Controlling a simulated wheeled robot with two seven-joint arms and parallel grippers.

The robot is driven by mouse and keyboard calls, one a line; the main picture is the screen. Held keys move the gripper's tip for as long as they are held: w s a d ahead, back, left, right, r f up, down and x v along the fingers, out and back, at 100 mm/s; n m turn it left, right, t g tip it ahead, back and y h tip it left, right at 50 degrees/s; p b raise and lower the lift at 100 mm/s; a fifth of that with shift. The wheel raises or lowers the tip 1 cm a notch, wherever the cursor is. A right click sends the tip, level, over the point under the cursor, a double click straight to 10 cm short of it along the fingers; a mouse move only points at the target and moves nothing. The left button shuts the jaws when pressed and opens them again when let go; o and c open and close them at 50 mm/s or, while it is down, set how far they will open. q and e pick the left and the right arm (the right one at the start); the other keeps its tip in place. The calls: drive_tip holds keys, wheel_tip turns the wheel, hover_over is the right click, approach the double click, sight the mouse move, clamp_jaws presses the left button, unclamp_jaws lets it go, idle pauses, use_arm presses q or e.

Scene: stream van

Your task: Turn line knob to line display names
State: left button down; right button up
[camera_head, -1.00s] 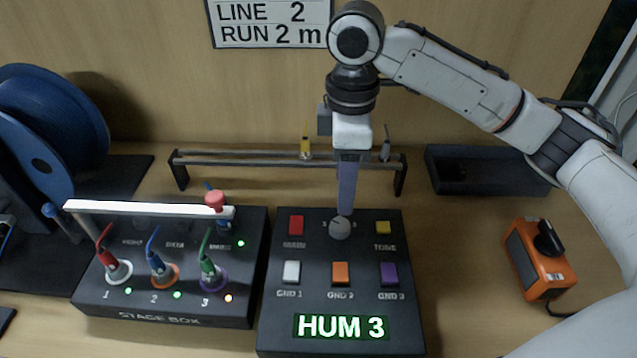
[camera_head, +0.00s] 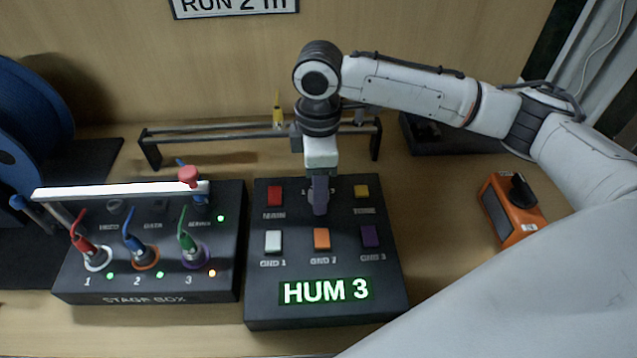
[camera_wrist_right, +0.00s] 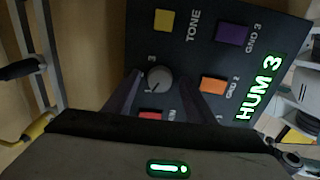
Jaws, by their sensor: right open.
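The line knob is a small round grey knob with a pointer mark, seen in the right wrist view (camera_wrist_right: 159,78) on a black box (camera_head: 265,300). In the head view my right gripper (camera_head: 319,211) covers it. My right gripper is open, with one finger on either side of the knob in the wrist view (camera_wrist_right: 157,85); I cannot tell whether they touch it. The box's lit green display (camera_head: 326,291) reads HUM 3. A wall sign (camera_head: 235,6), cut off at the top, shows RUN 2 m. My left gripper is not in view.
Red (camera_head: 275,196), yellow (camera_head: 362,192), white, orange and purple buttons surround the knob. A stage box (camera_head: 145,297) with coloured plugs stands to the left. A rail (camera_head: 220,140) runs behind. An orange device (camera_head: 513,208) stands at right.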

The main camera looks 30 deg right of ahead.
drive_tip(key=c, duration=1)
drive_tip(key=shift+c, duration=0.2)
